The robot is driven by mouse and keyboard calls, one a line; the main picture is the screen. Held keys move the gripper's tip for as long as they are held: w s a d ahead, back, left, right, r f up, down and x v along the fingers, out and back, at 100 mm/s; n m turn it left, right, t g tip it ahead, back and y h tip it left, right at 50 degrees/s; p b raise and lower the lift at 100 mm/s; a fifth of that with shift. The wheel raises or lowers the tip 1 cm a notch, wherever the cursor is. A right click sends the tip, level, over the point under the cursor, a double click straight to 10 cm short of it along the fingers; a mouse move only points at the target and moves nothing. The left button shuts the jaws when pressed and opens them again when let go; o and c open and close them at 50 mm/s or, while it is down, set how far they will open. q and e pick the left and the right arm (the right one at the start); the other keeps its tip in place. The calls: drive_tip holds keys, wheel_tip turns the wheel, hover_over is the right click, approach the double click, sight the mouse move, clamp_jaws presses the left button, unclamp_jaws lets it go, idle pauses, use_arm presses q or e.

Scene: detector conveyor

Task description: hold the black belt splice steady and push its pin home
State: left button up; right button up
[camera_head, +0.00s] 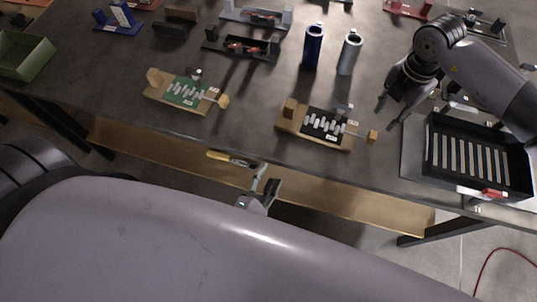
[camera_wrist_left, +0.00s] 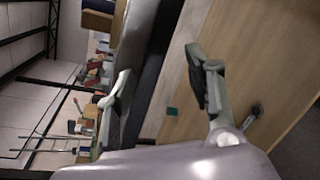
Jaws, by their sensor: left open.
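The black belt splice (camera_head: 323,124) lies on a wooden base near the front of the table, with a row of light metal hinge teeth across it. Its pin ends in a wooden knob (camera_head: 372,136) that sticks out at the right end. My right gripper (camera_head: 391,111) is open above the table, right of the splice, touching nothing visible.
A similar green splice (camera_head: 184,91) on a wooden base lies to the left. Blue (camera_head: 313,47) and grey (camera_head: 349,53) cylinders stand behind. A black slotted tray (camera_head: 477,153) is at right.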

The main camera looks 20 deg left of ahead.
sight(289, 109)
use_arm(q)
wheel_tip(289, 109, up, 11)
drive_tip(key=w+n+t, duration=0.2)
drive_tip(key=n, duration=1)
drive_tip(key=shift+y, duration=0.4)
drive_tip(key=w, duration=1.7)
drive_tip(key=shift+w+a, duration=0.15)
drive_tip(key=shift+c, duration=0.4)
clamp_jaws()
